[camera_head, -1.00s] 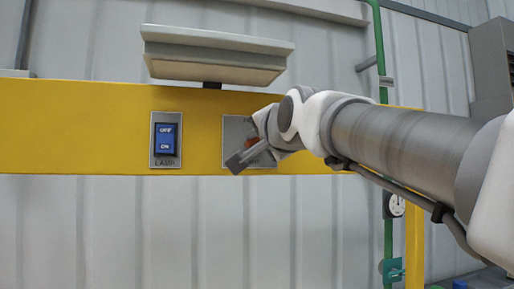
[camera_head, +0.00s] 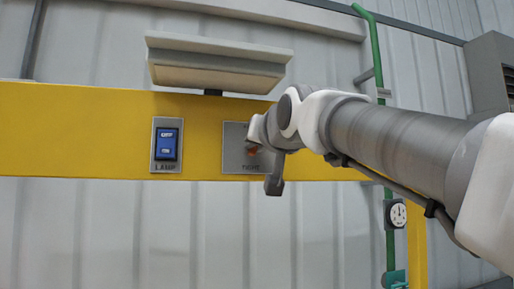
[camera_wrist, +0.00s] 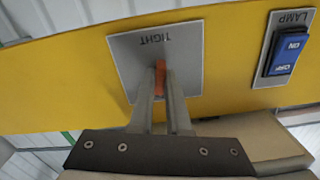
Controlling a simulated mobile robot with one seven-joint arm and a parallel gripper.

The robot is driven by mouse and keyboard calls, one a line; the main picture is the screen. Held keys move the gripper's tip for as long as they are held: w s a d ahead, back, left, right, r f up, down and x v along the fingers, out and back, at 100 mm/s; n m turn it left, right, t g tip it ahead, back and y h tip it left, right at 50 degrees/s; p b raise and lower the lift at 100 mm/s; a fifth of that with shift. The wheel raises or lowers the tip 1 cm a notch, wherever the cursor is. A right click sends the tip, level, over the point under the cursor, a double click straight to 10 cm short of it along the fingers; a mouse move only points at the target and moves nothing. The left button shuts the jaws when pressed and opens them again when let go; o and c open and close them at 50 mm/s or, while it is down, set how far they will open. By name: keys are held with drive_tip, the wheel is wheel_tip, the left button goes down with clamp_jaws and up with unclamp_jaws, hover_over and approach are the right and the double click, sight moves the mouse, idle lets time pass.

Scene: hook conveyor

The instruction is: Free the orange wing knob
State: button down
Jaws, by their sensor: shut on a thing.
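The orange wing knob (camera_wrist: 160,78) sits on a grey plate (camera_wrist: 123,68) fixed to the yellow beam. The plate's label reads "TIGHT" and appears upside down in the wrist view. My gripper (camera_wrist: 161,90) is shut on the knob, one finger on each side of its wing. In the head view a small part of the orange knob (camera_head: 252,150) shows beside my wrist, on the plate (camera_head: 234,145). My wrist hides the right part of the plate there.
A blue lamp switch (camera_head: 166,144) is on the yellow beam (camera_head: 80,130) left of the plate. A lamp housing (camera_head: 215,65) juts out above. A green pipe (camera_head: 379,50) and a dial gauge (camera_head: 397,214) are to the right. The wall below the beam is clear.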

drive_tip(key=shift+n, duration=0.4)
drive_tip(key=c, duration=0.9)
unclamp_jaws()
drive_tip(key=shift+s, duration=0.1)
drive_tip(key=b+v, duration=0.2)
drive_tip(key=v, duration=1.5)
drive_tip(key=shift+s+r, duration=0.1)
drive_tip(key=shift+s, duration=0.05)
